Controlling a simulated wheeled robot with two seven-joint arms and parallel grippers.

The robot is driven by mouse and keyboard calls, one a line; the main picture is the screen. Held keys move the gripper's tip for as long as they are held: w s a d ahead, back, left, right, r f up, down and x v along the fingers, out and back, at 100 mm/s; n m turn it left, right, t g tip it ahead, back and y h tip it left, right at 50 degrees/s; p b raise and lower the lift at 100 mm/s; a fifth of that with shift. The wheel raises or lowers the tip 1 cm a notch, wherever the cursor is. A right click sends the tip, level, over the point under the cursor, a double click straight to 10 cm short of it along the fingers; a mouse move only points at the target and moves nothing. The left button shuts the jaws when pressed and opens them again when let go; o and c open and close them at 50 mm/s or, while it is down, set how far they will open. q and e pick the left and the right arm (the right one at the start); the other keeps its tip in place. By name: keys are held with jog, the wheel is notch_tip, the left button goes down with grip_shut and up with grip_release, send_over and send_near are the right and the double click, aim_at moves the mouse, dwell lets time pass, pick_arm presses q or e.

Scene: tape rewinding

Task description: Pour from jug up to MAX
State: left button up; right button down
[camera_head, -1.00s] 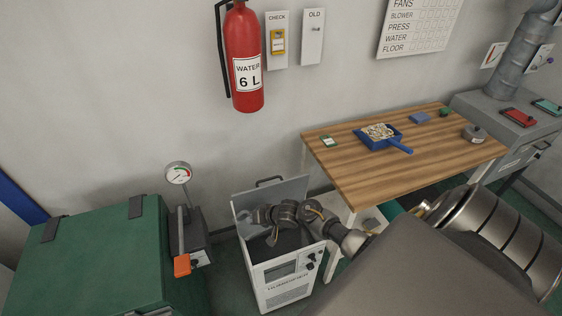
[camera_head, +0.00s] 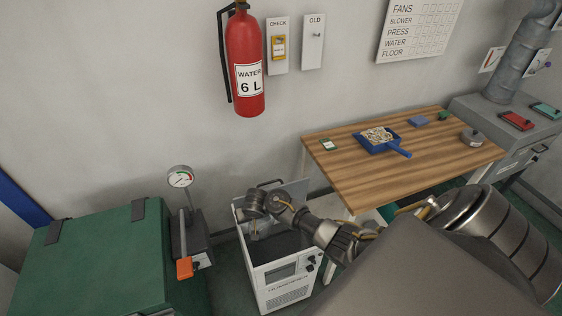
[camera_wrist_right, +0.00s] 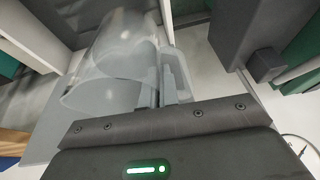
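A clear jug (camera_wrist_right: 112,65) fills the upper left of the right wrist view, its open body lying tilted in that picture. My right gripper (camera_wrist_right: 165,88) is at the jug's handle (camera_wrist_right: 178,72) and looks shut on it. In the head view my right gripper (camera_head: 255,228) is over the open top of a white unit (camera_head: 285,278) with a display and knobs on its front. The jug cannot be made out clearly there. The unit's inside is dark; no MAX mark or water level can be read. My left gripper is not in view.
The unit's raised lid (camera_head: 296,192) stands behind the opening. A green cabinet (camera_head: 100,260) and a gauge (camera_head: 180,177) are to the left. A wooden table (camera_head: 370,180) with a blue dustpan (camera_head: 378,146) is to the right. A red extinguisher (camera_head: 244,50) hangs above.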

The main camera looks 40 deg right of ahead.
jog(key=shift+d+f+g+h, duration=0.2)
jog(key=shift+f+g+h, duration=0.2)
jog(key=shift+f, duration=0.1)
jog(key=shift+a+r, duration=0.1)
jog(key=shift+r, duration=2.95)
jog(key=shift+s, duration=0.1)
